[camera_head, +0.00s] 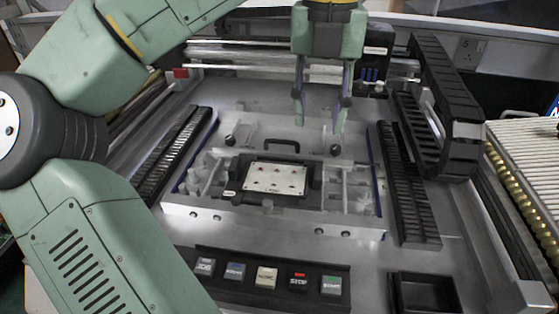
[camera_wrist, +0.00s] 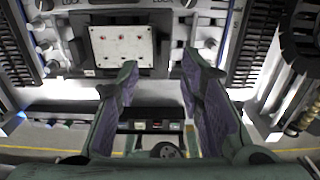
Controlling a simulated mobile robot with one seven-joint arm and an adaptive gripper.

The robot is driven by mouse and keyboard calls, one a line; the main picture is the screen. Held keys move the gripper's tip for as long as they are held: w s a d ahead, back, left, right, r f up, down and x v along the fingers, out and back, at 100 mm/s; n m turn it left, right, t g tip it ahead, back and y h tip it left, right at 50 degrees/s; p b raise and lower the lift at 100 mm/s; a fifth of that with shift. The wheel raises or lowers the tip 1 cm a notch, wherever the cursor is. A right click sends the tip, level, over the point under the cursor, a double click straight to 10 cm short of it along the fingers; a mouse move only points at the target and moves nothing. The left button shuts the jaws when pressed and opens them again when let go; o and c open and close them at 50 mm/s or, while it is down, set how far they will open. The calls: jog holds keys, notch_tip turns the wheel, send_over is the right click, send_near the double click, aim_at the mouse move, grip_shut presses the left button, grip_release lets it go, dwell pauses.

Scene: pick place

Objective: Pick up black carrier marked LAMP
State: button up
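A black carrier (camera_head: 315,178) with a white, dotted plate (camera_head: 276,179) on top sits in the middle of a clear and metal fixture. A small black handle (camera_head: 278,143) shows at its far side. I cannot read LAMP on it; a small pale label lies at its left. The carrier also shows at the top of the wrist view (camera_wrist: 161,45). My gripper (camera_head: 321,115) points down, open and empty, above and behind the carrier, slightly to its right. In the wrist view, its two fingers (camera_wrist: 158,70) are spread, with nothing between them.
The fixture's metal front wall (camera_head: 270,218) and clear side blocks surround the carrier. Slotted black rails (camera_head: 408,190) run along both sides. A button panel (camera_head: 220,285) and a black open bin (camera_head: 425,292) are in front. A black cable chain (camera_head: 445,90) rises at right.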

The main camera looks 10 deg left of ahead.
aim_at(319, 167)
jog(key=f, duration=0.4)
jog(key=shift+s, duration=0.25)
jog(key=shift+w+d+f+p, duration=0.15)
jog(key=shift+f+p, duration=0.15)
jog(key=shift+f, duration=0.7)
jog(key=shift+s+d+f+p, duration=0.1)
jog(key=shift+f+p, duration=0.25)
jog(key=shift+f, duration=0.6)
jog(key=shift+w+d+f+p, duration=0.15)
jog(key=shift+f+p, duration=0.15)
jog(key=shift+f, duration=0.7)
jog(key=shift+c, duration=0.4)
grip_shut()
